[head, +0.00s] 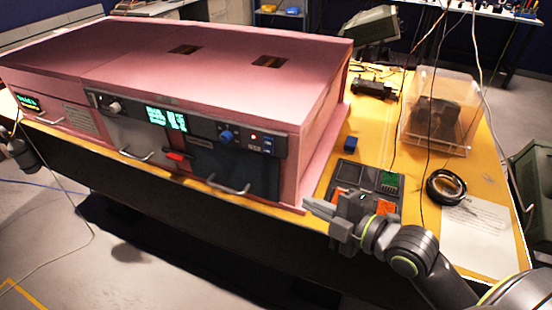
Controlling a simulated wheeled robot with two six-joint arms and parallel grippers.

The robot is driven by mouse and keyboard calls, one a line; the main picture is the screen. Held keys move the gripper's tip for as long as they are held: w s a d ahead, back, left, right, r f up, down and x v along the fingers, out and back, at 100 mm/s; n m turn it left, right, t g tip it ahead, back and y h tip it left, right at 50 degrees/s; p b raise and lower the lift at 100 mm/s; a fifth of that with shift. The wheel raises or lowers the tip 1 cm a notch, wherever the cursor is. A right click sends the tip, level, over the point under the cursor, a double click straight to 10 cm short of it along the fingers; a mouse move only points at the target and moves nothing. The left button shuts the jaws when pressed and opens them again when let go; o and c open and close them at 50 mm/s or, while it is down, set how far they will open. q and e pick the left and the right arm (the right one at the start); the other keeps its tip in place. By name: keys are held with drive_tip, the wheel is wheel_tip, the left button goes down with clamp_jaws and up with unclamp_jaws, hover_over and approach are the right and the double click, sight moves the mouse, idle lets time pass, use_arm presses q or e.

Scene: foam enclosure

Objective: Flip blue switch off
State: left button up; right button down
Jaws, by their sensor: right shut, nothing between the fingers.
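The blue switch (270,142) is a small blue piece near the right end of the dark control strip on the pink foam enclosure (215,70). A small red light shows just left of it. Its exact position, up or down, is too small to tell. My right gripper (311,205) is shut and empty. It is in front of the enclosure's lower right corner, below and to the right of the switch and apart from it. A dark part of my left arm shows at the left edge, but its gripper is not in view.
A blue knob (226,137), a green display (166,119), a red handle (178,156) and metal handles (228,188) share the front. A grey tray (347,172), black cable coil (446,187) and clear bin (439,115) stand on the yellow table (330,180). Space before the front is open.

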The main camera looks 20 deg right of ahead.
sight(268, 146)
drive_tip(key=r+n+y, duration=0.1)
drive_tip(key=r, duration=0.1)
drive_tip(key=a+r+n+y, duration=0.1)
drive_tip(key=r+n, duration=0.1)
drive_tip(key=shift+w+a+r+n+t, duration=0.2)
drive_tip(key=shift+r+n+t, duration=0.1)
drive_tip(key=shift+r+t, duration=0.1)
drive_tip(key=w+p, duration=0.1)
drive_tip(key=w, duration=0.2)
drive_tip(key=w+a+p, duration=0.1)
drive_tip(key=w, duration=0.3)
drive_tip(key=w+a+f, duration=0.1)
drive_tip(key=w, duration=0.3)
drive_tip(key=shift+w+p, duration=0.15)
drive_tip(key=shift+p, duration=0.25)
drive_tip(key=shift+w, duration=0.1)
